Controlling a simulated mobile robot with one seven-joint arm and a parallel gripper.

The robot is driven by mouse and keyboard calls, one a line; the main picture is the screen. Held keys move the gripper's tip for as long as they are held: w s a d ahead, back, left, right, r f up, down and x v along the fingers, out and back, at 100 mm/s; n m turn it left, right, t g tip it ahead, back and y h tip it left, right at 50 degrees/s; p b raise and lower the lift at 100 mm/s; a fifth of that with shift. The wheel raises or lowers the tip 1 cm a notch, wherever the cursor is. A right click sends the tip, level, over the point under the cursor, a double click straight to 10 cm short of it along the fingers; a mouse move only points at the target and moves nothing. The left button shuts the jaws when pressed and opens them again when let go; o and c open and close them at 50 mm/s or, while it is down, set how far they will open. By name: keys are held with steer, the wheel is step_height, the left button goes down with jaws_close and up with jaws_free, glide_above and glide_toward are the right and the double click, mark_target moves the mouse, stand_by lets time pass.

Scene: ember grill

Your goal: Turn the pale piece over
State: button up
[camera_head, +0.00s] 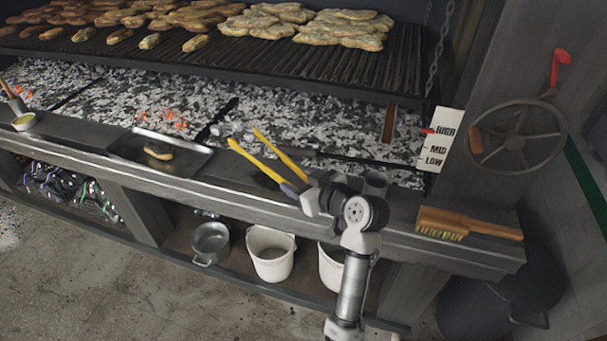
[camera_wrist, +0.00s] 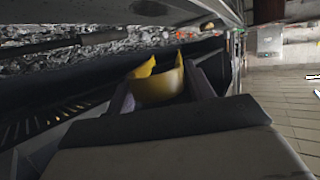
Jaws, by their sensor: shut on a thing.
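Several pale, lightly browned pieces (camera_head: 340,28) lie on the raised grill grate at the upper right in the head view; I cannot tell which one is meant. A single small piece (camera_head: 158,151), pale with a dark part, lies on a metal tray on the front ledge. My gripper (camera_head: 296,190) is over the ledge, right of the tray. It is shut on yellow-armed tongs (camera_head: 271,167), whose two arms point up and left over the coals, apart at their tips. In the wrist view the yellow of the tongs (camera_wrist: 160,84) shows between my fingers (camera_wrist: 165,95).
Glowing coals (camera_head: 170,122) lie below the grate (camera_head: 370,68). A handwheel (camera_head: 517,135) is at the right.

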step_height(320, 180, down, 9)
steer(key=b, duration=0.6)
steer(key=shift+f+b, duration=0.15)
steer(key=shift+b, duration=0.2)
steer(key=shift+o, duration=0.4)
steer(key=shift+c, duration=0.4)
steer(key=o, duration=0.7)
steer(key=shift+s, duration=0.1)
steer(key=b+v, duration=0.3)
steer(key=v, duration=1)
steer(key=shift+s+d, duration=0.25)
